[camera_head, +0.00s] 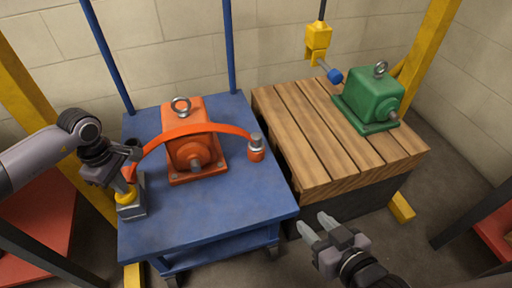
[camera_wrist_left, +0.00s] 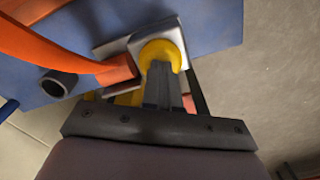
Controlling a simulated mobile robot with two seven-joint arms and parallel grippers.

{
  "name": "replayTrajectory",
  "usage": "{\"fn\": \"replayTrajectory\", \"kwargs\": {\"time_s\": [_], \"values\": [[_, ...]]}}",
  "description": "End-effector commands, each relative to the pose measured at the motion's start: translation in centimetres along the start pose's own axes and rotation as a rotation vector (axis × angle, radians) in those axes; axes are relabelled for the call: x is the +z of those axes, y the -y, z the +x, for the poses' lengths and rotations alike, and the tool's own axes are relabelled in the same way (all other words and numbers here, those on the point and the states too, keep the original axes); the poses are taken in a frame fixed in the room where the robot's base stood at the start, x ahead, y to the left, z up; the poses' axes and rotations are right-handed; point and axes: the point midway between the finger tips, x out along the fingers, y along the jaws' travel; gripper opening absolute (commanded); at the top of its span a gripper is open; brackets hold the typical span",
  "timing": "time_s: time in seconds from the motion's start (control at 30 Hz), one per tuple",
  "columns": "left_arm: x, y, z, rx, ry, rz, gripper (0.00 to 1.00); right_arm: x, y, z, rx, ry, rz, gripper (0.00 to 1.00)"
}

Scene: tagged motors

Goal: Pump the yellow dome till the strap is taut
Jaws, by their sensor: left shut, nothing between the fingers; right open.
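The yellow dome (camera_head: 126,198) sits on a grey metal box (camera_head: 132,211) at the front left of the blue cart. My left gripper (camera_head: 130,181) is shut and empty, with its fingertips down at the dome; the dome (camera_wrist_left: 162,52) also shows at the fingertips in the left wrist view. I cannot tell whether they press on it. The orange strap (camera_head: 200,128) arches over the orange motor (camera_head: 192,140), from beside the grey box to a silver-topped orange post (camera_head: 256,150) on the right. My right gripper (camera_head: 314,226) is open and empty, in front of the wooden pallet.
The blue cart (camera_head: 210,220) has two blue uprights behind it. A wooden pallet (camera_head: 300,135) on the right bears a green motor (camera_head: 374,97). A dark cup (camera_wrist_left: 58,84) stands near the strap's left end.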

Motion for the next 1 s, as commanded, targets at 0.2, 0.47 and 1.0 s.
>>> {"fn": "replayTrajectory", "kwargs": {"time_s": [0.2, 0.47, 1.0], "values": [[0.0, 0.0, 0.1, 0.003, -0.001, 0.001, 0.00, 1.8, 0.3, -0.3, -0.008, 0.055, -0.002, 0.43], [0.1, 0.0, -3.0, 0.003, -0.001, 0.001, 0.00, -0.6, 0.4, -1.5, -0.010, 0.053, -0.002, 0.43], [0.0, 0.1, -3.5, 0.002, 0.000, 0.000, 0.00, -1.2, 0.3, -1.5, -0.005, 0.040, -0.003, 0.43]]}}
